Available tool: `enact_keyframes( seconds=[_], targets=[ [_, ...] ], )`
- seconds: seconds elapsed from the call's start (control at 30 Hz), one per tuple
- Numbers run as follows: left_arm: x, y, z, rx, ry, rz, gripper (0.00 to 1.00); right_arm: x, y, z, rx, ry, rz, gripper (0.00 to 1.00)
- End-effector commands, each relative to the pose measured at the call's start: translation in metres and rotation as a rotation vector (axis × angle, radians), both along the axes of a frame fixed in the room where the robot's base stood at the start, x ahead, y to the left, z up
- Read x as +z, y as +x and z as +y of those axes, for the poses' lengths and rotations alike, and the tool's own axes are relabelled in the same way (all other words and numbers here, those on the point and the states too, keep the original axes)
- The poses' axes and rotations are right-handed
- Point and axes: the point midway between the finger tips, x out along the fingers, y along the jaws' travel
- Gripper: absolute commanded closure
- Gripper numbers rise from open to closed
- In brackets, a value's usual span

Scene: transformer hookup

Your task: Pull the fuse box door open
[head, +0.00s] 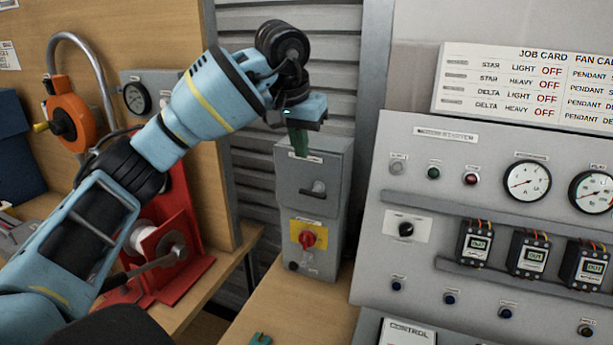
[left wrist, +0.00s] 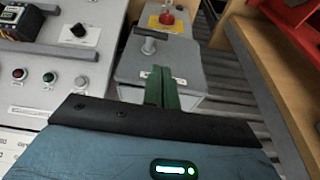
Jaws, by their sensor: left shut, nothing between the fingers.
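The grey fuse box (head: 313,235) stands upright at the back of the bench, against the ribbed wall. Its door (head: 292,178) looks closed and has a dark handle (head: 314,190). A red rotary switch (head: 308,239) on a yellow plate sits below. My left gripper (head: 300,150) is shut and empty, its green fingers pointing down in front of the upper part of the box, above the handle. In the left wrist view, the fingers (left wrist: 162,90) overlap the box (left wrist: 185,62), and the handle (left wrist: 148,46) shows beyond them. I cannot tell whether they touch the box.
A grey control panel (head: 460,190) with gauges and knobs stands close to the right of the box. A red stand (head: 180,255) and an orange reel (head: 70,115) are at the left. Bare bench (head: 300,315) lies before the box; a small green piece (head: 260,339) shows at the bottom edge.

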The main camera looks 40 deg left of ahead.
Motion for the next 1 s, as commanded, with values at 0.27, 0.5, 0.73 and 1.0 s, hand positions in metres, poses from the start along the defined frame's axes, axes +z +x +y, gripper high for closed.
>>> enact_keyframes(
  seconds=[0.27, 0.5, 0.73, 1.0],
  targets=[
    [-0.018, 0.005, 0.001, 0.002, -0.002, 0.005, 1.00, -0.001, -0.001, -0.001, -0.001, -0.001, 0.002, 0.79],
    [-0.056, 0.017, 0.002, 0.001, -0.003, 0.004, 1.00, 0.002, 0.001, -0.001, -0.001, -0.002, -0.003, 0.79],
    [-0.085, 0.027, 0.004, 0.002, -0.004, 0.000, 1.00, 0.003, 0.002, -0.001, 0.000, -0.001, -0.007, 0.79],
    [-0.096, 0.030, 0.004, 0.002, -0.004, -0.001, 1.00, 0.004, 0.003, -0.001, 0.000, -0.001, -0.008, 0.79]
  ],
)
